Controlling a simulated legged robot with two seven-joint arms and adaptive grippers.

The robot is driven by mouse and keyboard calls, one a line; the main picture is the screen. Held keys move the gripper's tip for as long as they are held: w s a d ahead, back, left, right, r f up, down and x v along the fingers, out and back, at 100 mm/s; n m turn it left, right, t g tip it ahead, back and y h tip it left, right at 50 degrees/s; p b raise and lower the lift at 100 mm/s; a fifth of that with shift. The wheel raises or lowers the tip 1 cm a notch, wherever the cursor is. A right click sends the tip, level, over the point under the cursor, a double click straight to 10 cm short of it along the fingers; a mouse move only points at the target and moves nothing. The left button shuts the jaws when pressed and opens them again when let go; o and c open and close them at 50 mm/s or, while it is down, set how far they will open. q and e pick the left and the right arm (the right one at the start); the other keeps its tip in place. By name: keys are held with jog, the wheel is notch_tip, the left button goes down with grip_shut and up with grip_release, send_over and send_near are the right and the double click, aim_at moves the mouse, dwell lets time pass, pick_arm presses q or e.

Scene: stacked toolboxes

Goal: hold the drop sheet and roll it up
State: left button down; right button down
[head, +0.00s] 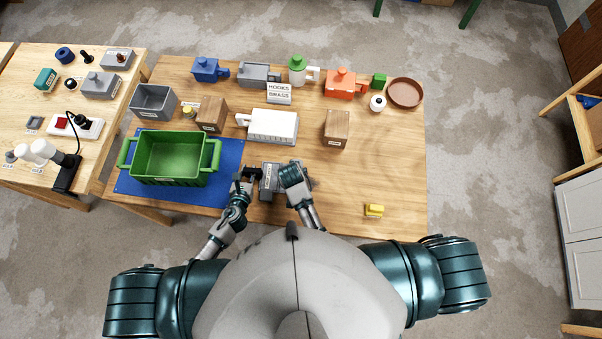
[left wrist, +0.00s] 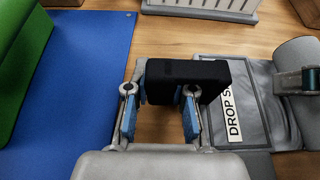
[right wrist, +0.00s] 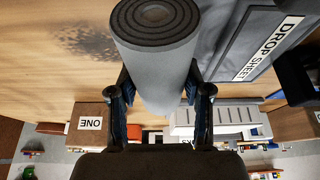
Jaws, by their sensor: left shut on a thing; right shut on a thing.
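The grey drop sheet (head: 268,180) lies on the table just in front of me, its label panel (left wrist: 232,113) facing up. Its right end is wound into a roll (right wrist: 158,60) with spiral layers at the end. My right gripper (right wrist: 160,88) is shut on this roll, one finger on each side; in the head view its hand (head: 292,176) covers much of it. My left gripper (left wrist: 160,98) is shut on a black block (left wrist: 185,76) at the sheet's left side. Whether the block is joined to the sheet I cannot tell.
A green crate (head: 133,168) stands on a blue mat (head: 230,150) left of my left gripper. A white case (head: 272,124) and wooden blocks (head: 337,130) stand behind the sheet. A yellow item (head: 374,210) lies to the right. The table between is bare.

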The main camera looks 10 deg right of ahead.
aim_at(336, 177)
jog(key=shift+s+f, duration=0.1)
jog(key=shift+c, duration=2.4)
grip_release()
jog(key=shift+d, duration=0.15)
jog(key=d, duration=0.4)
jog(key=s+d, duration=0.1)
jog(key=d, duration=0.4)
jog(key=s+d, duration=0.1)
jog(key=d, duration=0.4)
jog(key=shift+s, duration=0.25)
jog(key=d+v, duration=0.1)
jog(key=v, duration=1.1)
jog(key=w+d+f+n+h, duration=0.1)
jog(key=d, duration=0.4)
jog(key=w+d+f+n+h, duration=0.1)
jog(key=w+d+f+h, duration=0.1)
jog(key=d, duration=0.3)
jog(key=w+d+f+h, duration=0.1)
jog(key=d+f+h, duration=0.1)
jog(key=d, duration=0.3)
jog(key=shift+w+d+n, duration=0.25)
jog(key=shift+w+n, duration=0.05)
jog(key=shift+n, duration=0.1)
jog(key=shift+w+d+f, duration=0.1)
jog(key=shift+w+d, duration=0.05)
jog(key=shift+d, duration=0.55)
